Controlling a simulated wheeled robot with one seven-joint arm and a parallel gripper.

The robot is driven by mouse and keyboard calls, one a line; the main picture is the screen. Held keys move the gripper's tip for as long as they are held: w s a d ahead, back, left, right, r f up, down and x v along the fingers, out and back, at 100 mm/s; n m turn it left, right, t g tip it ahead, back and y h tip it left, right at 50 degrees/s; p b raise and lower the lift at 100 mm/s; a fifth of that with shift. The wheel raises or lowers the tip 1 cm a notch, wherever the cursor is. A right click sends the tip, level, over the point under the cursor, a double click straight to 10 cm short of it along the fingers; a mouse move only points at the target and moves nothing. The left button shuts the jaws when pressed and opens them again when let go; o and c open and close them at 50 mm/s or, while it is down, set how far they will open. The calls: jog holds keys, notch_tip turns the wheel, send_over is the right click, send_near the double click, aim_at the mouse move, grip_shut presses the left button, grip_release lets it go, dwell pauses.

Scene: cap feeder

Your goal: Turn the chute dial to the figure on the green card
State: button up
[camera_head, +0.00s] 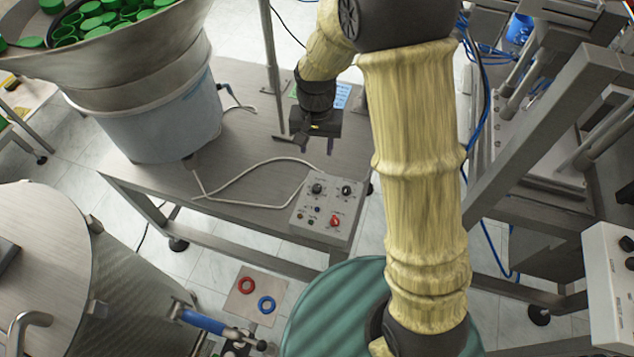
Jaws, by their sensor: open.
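A grey control box (326,207) sits at the front right corner of the metal table. It has two black knobs, a left one (317,189) and a right one (346,190), a red knob (335,221) and small buttons. I cannot tell which knob is the chute dial, and its markings are too small to read. A bit of green, possibly the green card (293,90), shows behind my arm's wrist; no figure is readable. My gripper (306,143) is open and empty over the table, behind the control box and apart from it.
A blue card (342,96) lies at the table's back. A white cable (243,203) loops across the table (150,181) to the box. A feeder bowl (135,80) with green caps stands left. A metal frame (540,130) stands right.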

aim_at(317, 187)
jog(key=shift+f, duration=0.1)
notch_tip(317, 187, down, 17)
jog(key=shift+f+p, duration=0.1)
jog(key=shift+p, duration=0.7)
jog(key=c, duration=1)
